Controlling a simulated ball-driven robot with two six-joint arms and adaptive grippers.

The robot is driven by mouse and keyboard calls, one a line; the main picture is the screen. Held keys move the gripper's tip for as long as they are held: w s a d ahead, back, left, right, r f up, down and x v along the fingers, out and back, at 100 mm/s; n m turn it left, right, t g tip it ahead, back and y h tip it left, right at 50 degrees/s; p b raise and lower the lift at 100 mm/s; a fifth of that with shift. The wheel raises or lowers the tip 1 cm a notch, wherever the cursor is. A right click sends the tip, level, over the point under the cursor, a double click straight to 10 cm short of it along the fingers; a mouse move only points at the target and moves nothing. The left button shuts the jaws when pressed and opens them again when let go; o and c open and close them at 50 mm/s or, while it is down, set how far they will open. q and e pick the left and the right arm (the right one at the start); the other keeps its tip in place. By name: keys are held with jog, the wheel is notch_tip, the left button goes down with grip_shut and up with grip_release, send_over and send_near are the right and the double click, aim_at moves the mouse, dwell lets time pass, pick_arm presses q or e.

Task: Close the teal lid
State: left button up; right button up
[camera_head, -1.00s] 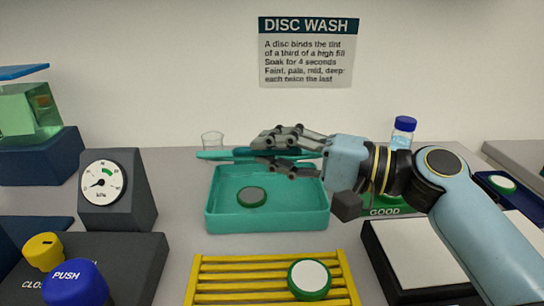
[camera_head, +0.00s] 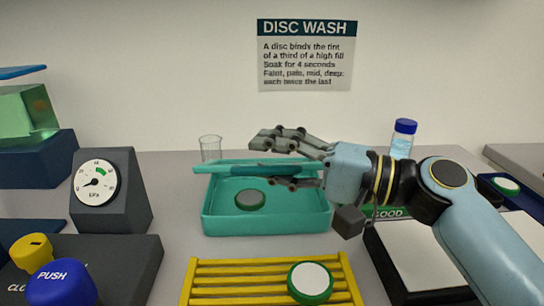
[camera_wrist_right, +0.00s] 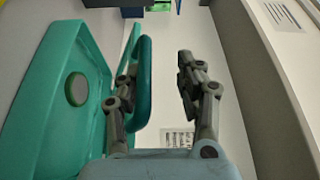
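The teal lid (camera_head: 222,168) is raised over the back of the teal tray (camera_head: 265,223) and seen nearly edge-on. A grey-green disc (camera_head: 250,200) lies in the tray, which is open at the front. My right gripper (camera_head: 286,162) comes in from the right with its fingers spread, one above the lid and one below. In the right wrist view the lid (camera_wrist_right: 145,80) lies between the open fingers (camera_wrist_right: 158,85), close to the left finger, with a clear gap to the other. Whether that near finger touches it I cannot tell. My left gripper is not in view.
A yellow rack (camera_head: 230,278) with a white-topped green disc (camera_head: 310,282) stands in front of the tray. A clear beaker (camera_head: 210,148) and a blue-capped bottle (camera_head: 403,138) stand behind. A gauge (camera_head: 97,183) and the PUSH knob (camera_head: 62,284) are at left.

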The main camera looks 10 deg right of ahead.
jog(key=v, duration=1.2)
dwell(0.6)
jog(key=shift+s+a+r+p, duration=0.1)
jog(key=shift+s+r+p, duration=0.1)
jog(key=shift+s+p, duration=0.3)
jog(key=shift+s+a+r+p, duration=0.2)
jog(key=shift+s+p, duration=0.1)
jog(key=shift+s, duration=0.35)
jog(key=shift+s+a+r+p, duration=0.1)
jog(key=shift+s+r+p, duration=0.1)
jog(key=shift+s+p, duration=0.3)
notch_tip(320, 180, up, 13)
jog(key=p, duration=1.1)
jog(key=shift+p, duration=0.3)
jog(key=shift+f, duration=0.1)
